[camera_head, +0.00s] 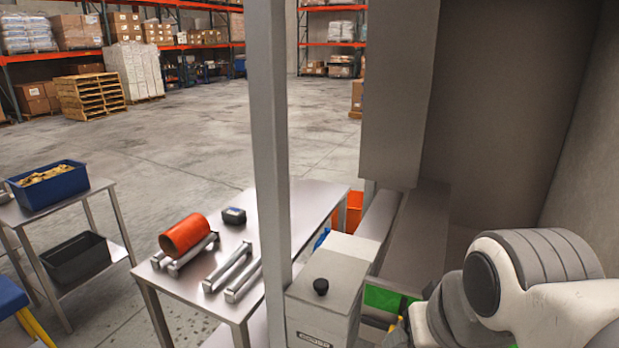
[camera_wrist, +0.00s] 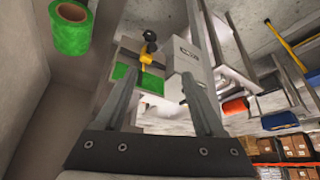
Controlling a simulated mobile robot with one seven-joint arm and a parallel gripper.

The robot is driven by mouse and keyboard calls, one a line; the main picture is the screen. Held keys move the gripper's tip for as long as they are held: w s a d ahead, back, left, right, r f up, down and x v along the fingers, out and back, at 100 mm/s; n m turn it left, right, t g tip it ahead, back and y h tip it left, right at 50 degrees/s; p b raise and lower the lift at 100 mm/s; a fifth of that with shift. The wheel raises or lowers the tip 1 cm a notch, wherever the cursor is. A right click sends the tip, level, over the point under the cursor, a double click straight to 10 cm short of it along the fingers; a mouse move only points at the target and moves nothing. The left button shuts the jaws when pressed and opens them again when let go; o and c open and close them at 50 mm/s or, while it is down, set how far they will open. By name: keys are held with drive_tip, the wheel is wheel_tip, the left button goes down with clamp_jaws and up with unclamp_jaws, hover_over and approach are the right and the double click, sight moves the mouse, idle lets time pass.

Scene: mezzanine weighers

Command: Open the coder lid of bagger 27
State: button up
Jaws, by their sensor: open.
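The grey coder box (camera_head: 325,305) stands right of the metal post in the head view, with a label low on its front. Its flat top, with a black knob (camera_head: 321,286), looks closed. In the wrist view what seems to be the same grey box (camera_wrist: 188,62) lies beyond the fingers, near the right one. My gripper (camera_wrist: 160,76) is open, with nothing visible held between its fingers. I cannot tell its exact distance from the box. In the head view my arm fills the lower right and my gripper's fingers are not visible.
A steel table (camera_head: 305,208) left of the post holds an orange roll (camera_head: 185,234) and metal bars. Green film (camera_wrist: 152,84) and a yellow-and-black part (camera_wrist: 147,55) lie ahead of the fingers. A green roll (camera_wrist: 70,30) is upper left. The post (camera_head: 269,150) stands close beside the box.

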drive_tip(key=w+a+r+n+y, duration=0.15)
drive_tip(key=w+a+r, duration=0.25)
drive_tip(key=w, duration=0.6)
drive_tip(key=n+g, duration=0.1)
drive_tip(key=n, duration=0.1)
approach(321, 283)
drive_tip(key=b+x, duration=0.1)
drive_tip(key=x, duration=0.7)
drive_tip(key=shift+w+f, duration=0.1)
drive_tip(key=shift+c, duration=0.3)
clamp_jaws()
idle(0.3)
